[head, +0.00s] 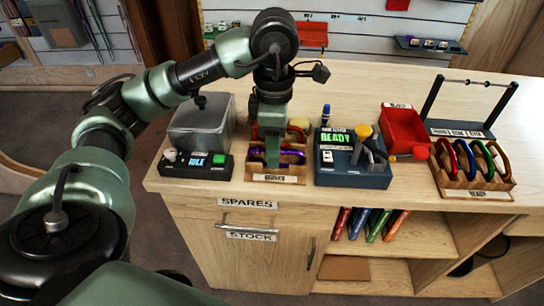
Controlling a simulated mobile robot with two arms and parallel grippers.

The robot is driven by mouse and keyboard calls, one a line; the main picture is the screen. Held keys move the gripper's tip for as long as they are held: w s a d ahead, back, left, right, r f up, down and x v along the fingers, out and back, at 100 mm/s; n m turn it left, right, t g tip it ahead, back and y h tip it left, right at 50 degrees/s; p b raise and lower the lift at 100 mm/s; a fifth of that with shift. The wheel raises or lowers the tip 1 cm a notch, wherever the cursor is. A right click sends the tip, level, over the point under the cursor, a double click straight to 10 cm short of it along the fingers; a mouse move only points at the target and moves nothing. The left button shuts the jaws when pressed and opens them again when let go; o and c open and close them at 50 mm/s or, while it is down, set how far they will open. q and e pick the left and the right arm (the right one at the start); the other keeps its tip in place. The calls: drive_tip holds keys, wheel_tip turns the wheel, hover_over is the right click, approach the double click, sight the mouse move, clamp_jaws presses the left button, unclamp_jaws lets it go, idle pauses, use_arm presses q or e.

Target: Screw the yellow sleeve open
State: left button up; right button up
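My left gripper (271,158) points down over a small wooden rack (276,179) near the counter's front edge. The rack has a label on its front. A purple carabiner (291,156) lies beside the fingers, and an orange-yellow piece (299,123) shows behind them. I cannot clearly make out a yellow sleeve; the gripper hides part of the rack. Whether the fingers are open or shut on something does not show. My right gripper is out of view.
Left of the rack are a clear bin (201,125) and a box reading IDLE (197,164). Right of it stand a READY device (352,172) with a yellow knob (363,131), a red bin (405,130), and a wooden rack (476,192) of several coloured carabiners.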

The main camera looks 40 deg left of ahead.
use_arm(q)
drive_tip(key=shift+f, duration=0.25)
drive_tip(key=shift+f+b, duration=1.05)
drive_tip(key=shift+b, duration=0.05)
drive_tip(key=shift+r, duration=0.1)
drive_tip(key=shift+w+a, duration=0.4)
drive_tip(key=shift+w, duration=0.25)
wheel_tip(320, 180, up, 10)
drive_tip(key=p, duration=0.8)
drive_tip(key=shift+r, duration=0.15)
